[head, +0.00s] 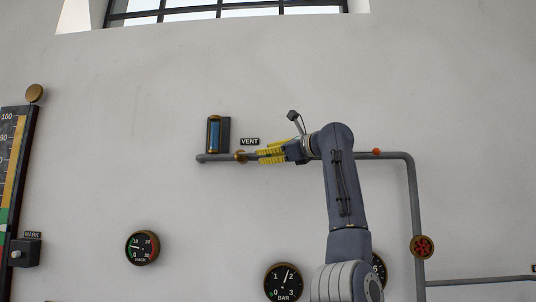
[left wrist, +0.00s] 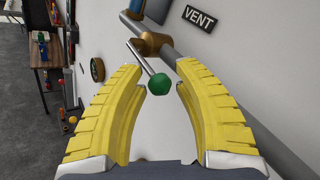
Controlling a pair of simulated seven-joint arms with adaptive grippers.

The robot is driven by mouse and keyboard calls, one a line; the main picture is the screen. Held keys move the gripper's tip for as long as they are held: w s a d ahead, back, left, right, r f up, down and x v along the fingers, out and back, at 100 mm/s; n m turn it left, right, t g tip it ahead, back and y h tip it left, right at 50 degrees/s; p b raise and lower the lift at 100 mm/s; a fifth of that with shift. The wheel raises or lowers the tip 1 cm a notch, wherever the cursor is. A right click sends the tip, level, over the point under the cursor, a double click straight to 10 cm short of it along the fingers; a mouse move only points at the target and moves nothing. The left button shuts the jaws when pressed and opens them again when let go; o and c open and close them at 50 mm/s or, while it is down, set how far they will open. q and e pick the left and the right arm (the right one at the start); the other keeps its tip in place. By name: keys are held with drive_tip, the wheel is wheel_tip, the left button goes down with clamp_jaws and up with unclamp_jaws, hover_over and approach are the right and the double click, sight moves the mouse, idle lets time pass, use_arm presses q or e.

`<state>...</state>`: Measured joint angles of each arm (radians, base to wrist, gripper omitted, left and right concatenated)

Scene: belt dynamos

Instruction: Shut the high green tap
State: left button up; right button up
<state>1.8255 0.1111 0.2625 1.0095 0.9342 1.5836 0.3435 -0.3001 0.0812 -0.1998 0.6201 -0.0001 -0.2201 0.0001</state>
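The green tap shows best in the left wrist view. Its brass body (left wrist: 152,43) sits on the grey pipe, and a thin metal lever ends in a green ball knob (left wrist: 159,84). In the head view the brass body (head: 240,156) is on the high pipe below the VENT label, and the knob cannot be made out. My left gripper (head: 260,157) has its yellow fingers pointing left at the tap. It is open; in the left wrist view the fingers (left wrist: 160,78) stand either side of the knob, with a gap on both sides. My right gripper is not in view.
The VENT label (head: 250,141) and a blue sight glass (head: 214,134) are close by on the wall. The grey pipe (head: 414,200) bends down at right to a red handwheel (head: 422,246). Round gauges (head: 142,247) are lower down. The wall above is clear.

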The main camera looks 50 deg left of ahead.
use_arm(q)
clamp_jaws()
drive_tip(key=shift+f, duration=0.15)
